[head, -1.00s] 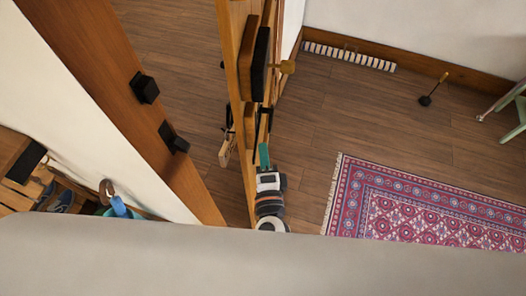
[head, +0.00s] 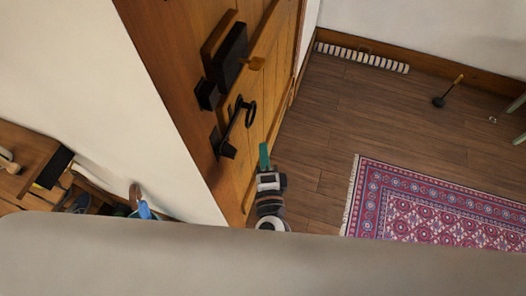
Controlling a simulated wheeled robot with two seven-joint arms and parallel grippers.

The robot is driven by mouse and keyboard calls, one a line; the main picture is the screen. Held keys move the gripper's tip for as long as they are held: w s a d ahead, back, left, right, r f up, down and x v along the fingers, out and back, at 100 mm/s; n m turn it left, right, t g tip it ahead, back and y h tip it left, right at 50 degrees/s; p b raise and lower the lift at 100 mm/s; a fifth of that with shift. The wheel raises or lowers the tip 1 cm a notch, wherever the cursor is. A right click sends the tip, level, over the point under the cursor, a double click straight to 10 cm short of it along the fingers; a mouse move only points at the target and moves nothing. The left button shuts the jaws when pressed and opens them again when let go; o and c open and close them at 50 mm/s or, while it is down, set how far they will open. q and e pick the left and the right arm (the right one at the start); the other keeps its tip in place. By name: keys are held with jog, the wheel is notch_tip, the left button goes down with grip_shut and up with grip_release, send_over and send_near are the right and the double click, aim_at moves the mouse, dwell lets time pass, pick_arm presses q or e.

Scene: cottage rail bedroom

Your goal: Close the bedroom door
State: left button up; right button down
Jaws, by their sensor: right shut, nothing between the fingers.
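The wooden plank bedroom door (head: 285,65) stands against its wooden frame (head: 165,65) in the head view, with no floor visible between them. A black box lock (head: 232,55) sits on the door beside a black block (head: 207,95) on the frame. A black ring handle and latch (head: 240,122) lie lower, by the seam. I cannot tell whether the latch is caught. My right gripper (head: 264,156) is shut and empty, close to the door's lower face. I cannot tell whether it touches. My left gripper is not in view.
A red patterned rug (head: 440,205) lies on the wood floor at right. A striped draught stopper (head: 362,57) lies along the far wall. A small black doorstop-like object with a stick (head: 440,101) stands nearby. A wooden shelf unit (head: 35,160) is at lower left.

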jog(key=s+d+b, duration=0.2)
jog(key=s+b, duration=0.2)
jog(key=s, duration=0.7)
jog(key=shift+s+d, duration=0.15)
jog(key=shift+s, duration=0.25)
jog(key=s+d+f+n+g+b, duration=0.1)
jog(key=s+d+f+n+g, duration=0.2)
jog(key=f, duration=0.8)
jog(key=s+d+f+n+g+y, duration=0.1)
jog(key=f+n+g, duration=0.35)
jog(key=f, duration=0.75)
jog(key=s+d+f+n+g+b, duration=0.1)
jog(key=s+d+f+n, duration=0.1)
jog(key=f+n, duration=0.65)
jog(key=s+d+f+n+g+h, duration=0.1)
jog(key=s+d+f+g+h, duration=0.1)
jog(key=s+d+f+g, duration=0.2)
jog(key=s+d+f+n+g+h, duration=0.1)
jog(key=s+d+f+g, duration=0.3)
jog(key=s+d+f, duration=0.6)
jog(key=d+f+h, duration=0.1)
jog(key=d+f, duration=0.3)
jog(key=shift+s+f+b, duration=0.25)
jog(key=shift+f+b, duration=0.05)
jog(key=shift+f, duration=0.1)
jog(key=shift+d, duration=0.1)
